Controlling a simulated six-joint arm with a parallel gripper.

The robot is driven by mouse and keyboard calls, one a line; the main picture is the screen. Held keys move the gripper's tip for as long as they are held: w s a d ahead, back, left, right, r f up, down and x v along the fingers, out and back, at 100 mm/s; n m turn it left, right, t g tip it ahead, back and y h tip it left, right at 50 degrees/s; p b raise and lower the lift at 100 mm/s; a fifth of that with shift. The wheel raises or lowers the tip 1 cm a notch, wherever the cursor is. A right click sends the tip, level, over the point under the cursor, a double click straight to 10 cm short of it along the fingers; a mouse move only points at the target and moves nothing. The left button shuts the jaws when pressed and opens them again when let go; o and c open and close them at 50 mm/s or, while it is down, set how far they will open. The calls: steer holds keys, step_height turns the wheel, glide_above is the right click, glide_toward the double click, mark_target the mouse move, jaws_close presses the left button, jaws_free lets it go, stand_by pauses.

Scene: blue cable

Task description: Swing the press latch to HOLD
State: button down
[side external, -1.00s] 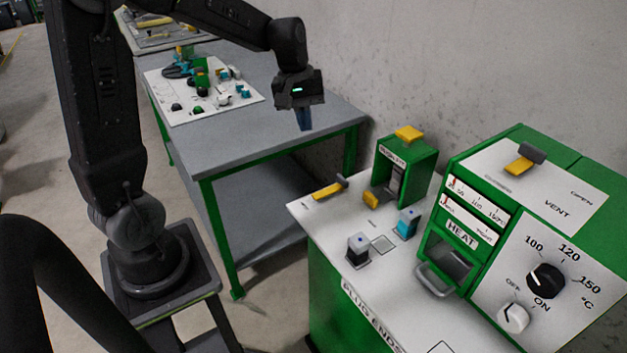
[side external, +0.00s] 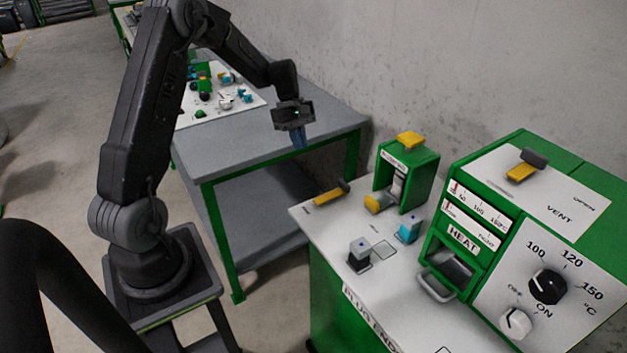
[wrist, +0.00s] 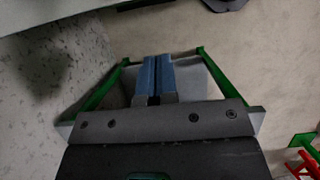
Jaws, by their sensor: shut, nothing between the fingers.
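A small green press (side external: 411,174) with a yellow block on top stands at the back of the white bench top. A yellow lever with a dark end (side external: 331,194) lies flat on the bench left of the press; it looks like the latch, but its lettering is too small to read. A yellow-ended part (side external: 379,203) sits low at the press front. My gripper (side external: 299,140) is shut and empty, pointing down above the grey table's right end, up and left of the lever and apart from it. Its blue fingers show together in the wrist view (wrist: 157,70).
A green heater box (side external: 480,245) with knobs and a vent lever (side external: 526,165) stands right of the press. Two small blocks, grey (side external: 359,254) and blue (side external: 408,229), stand on the bench. A grey table (side external: 250,135) and a wall lie behind.

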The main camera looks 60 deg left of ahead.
mark_target(332, 193)
steer(key=d+f, duration=0.7)
steer(key=f, duration=0.2)
steer(key=shift+d, duration=0.4)
